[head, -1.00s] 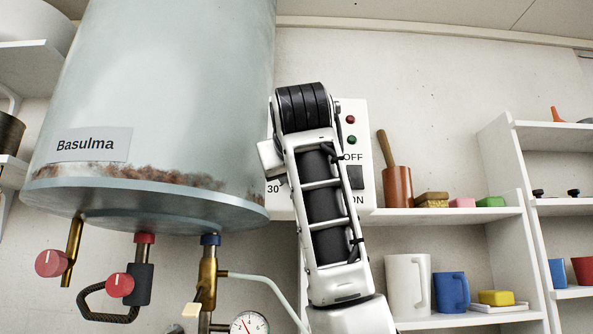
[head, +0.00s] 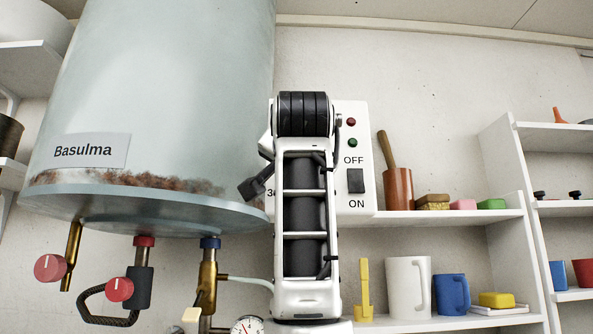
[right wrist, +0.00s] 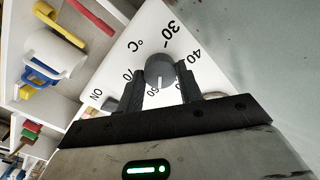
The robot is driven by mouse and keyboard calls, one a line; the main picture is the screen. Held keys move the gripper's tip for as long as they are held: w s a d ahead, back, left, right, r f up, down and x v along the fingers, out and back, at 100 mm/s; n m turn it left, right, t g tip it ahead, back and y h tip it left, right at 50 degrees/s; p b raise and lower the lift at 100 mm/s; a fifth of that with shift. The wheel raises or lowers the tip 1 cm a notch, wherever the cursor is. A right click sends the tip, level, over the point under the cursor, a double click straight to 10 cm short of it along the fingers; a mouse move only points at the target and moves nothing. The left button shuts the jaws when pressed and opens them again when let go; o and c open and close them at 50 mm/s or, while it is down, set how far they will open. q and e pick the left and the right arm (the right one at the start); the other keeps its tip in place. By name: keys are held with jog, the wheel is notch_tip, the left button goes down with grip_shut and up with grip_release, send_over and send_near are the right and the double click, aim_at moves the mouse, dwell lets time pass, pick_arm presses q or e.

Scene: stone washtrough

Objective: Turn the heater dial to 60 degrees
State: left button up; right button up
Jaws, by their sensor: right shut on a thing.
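The heater dial (right wrist: 160,66) is a grey round knob on the white control box (right wrist: 150,30). It sits between the two dark fingers of my right gripper (right wrist: 161,86), which is shut on it. The dial's pale mark is on the side facing the gripper, at or very near the printed 60; fine alignment is hard to tell. The 30, 40 and 70 labels show around it. In the head view my right arm hides the dial and much of the control box (head: 356,120); a dark part of the gripper shows left of the arm. My left gripper is not in view.
The big grey boiler tank (head: 160,100) hangs close left of the box, with red-handled valves (head: 50,267) and a gauge (head: 247,326) below. The ON/OFF switch (head: 355,181) is right of my arm. Shelves (head: 450,216) with mugs and blocks stand at right.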

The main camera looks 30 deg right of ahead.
jog(key=shift+m, duration=1.1)
jog(key=o, duration=1)
